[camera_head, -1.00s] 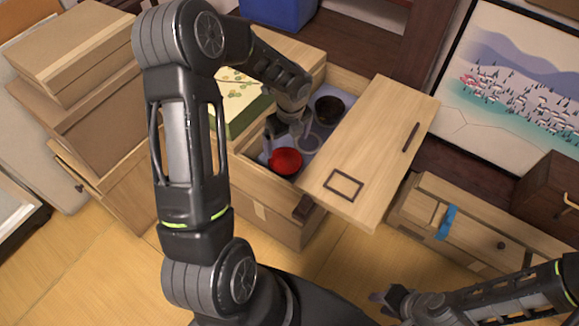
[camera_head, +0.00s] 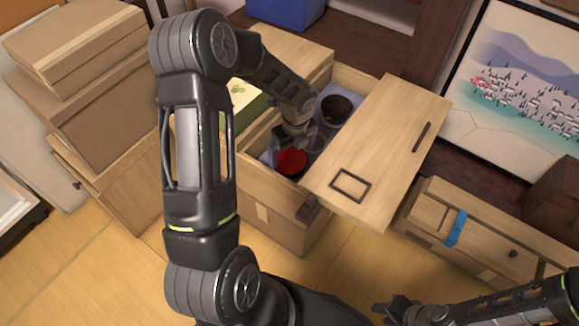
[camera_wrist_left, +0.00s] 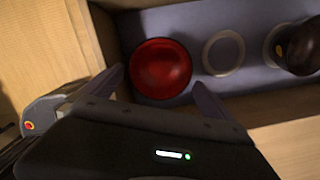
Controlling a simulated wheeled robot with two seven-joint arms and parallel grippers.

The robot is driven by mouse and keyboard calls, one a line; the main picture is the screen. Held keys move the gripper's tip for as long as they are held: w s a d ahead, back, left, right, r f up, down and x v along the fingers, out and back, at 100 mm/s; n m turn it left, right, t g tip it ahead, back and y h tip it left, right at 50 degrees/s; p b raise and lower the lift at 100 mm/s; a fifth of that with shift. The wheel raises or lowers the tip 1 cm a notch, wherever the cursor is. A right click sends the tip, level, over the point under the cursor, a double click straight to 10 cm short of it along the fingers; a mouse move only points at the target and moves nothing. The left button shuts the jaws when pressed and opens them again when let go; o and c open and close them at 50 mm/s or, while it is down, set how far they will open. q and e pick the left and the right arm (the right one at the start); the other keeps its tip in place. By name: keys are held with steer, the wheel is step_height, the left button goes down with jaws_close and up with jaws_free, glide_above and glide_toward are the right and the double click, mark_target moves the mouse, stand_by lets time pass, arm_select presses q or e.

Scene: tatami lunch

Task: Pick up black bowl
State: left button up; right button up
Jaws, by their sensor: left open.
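The black bowl (camera_head: 336,108) sits in the far part of the open drawer in the head view. In the left wrist view a dark bowl (camera_wrist_left: 302,48) is at the right edge, partly cut off. A red bowl (camera_head: 291,162) lies in the near part of the drawer; it also shows in the left wrist view (camera_wrist_left: 160,68). My left gripper (camera_head: 290,143) is open and empty, in or just over the drawer by the red bowl. In the left wrist view its fingers (camera_wrist_left: 160,90) are spread on either side of the red bowl's near part. My right gripper (camera_head: 388,310) is at the bottom, its jaws too small to judge.
A pale ring-shaped item (camera_wrist_left: 223,53) lies between the two bowls. The drawer wall (camera_head: 270,188) surrounds them, and a wooden board (camera_head: 385,150) lies beside the drawer on the right. A patterned green box (camera_head: 241,103) is close to my left forearm.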

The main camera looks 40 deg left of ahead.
mark_target(289, 167)
arm_select(q)
steer(key=shift+f, duration=0.25)
steer(key=f, duration=0.1)
steer(key=f+b, duration=0.1)
steer(key=f, duration=0.1)
steer(key=a+f, duration=0.1)
steer(key=f, duration=0.1)
steer(key=shift+w, duration=0.2)
steer(key=shift+d, duration=0.1)
stand_by(0.4)
steer(key=c, duration=1.1)
